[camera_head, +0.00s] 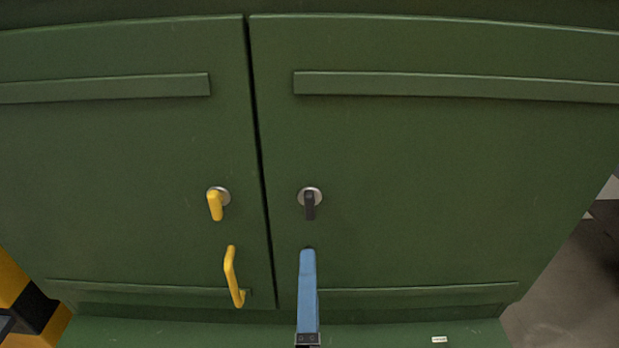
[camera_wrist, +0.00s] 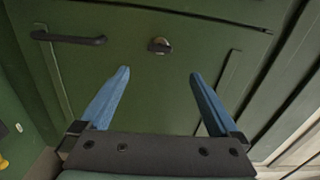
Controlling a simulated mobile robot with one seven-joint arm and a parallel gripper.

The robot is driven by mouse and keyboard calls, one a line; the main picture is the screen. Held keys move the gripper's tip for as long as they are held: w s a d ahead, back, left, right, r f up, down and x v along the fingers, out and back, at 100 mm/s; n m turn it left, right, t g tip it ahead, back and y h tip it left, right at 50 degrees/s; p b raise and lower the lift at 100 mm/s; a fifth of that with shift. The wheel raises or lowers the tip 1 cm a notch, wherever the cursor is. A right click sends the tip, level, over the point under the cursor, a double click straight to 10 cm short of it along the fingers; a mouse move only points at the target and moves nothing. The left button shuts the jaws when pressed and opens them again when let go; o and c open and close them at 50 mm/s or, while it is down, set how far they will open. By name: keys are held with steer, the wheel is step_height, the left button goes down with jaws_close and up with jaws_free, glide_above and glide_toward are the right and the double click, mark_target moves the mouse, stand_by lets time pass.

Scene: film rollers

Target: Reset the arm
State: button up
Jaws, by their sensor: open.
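My gripper (camera_wrist: 158,76) is open and empty. In the wrist view its two blue fingers stand wide apart, with only the green door behind them. In the head view my gripper (camera_head: 308,252) shows as one blue finger shape, seen edge-on at the lower middle, in front of the right door (camera_head: 430,190). A black handle (camera_wrist: 68,38) is on the door at upper left in the wrist view, apart from the fingers. In the head view that handle is mostly hidden behind the blue finger.
The black latch (camera_head: 309,203) on the right door points down; it also shows in the wrist view (camera_wrist: 159,46). The left door (camera_head: 110,180) has a yellow latch (camera_head: 215,204) and a yellow handle (camera_head: 234,276). Both doors look shut. A green ledge (camera_head: 380,335) runs below.

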step_height(320, 180, up, 34)
steer(key=s+n+t+b, duration=0.1)
steer(key=n+t+b, duration=0.2)
steer(key=n+t, duration=0.6)
steer(key=n, duration=0.8)
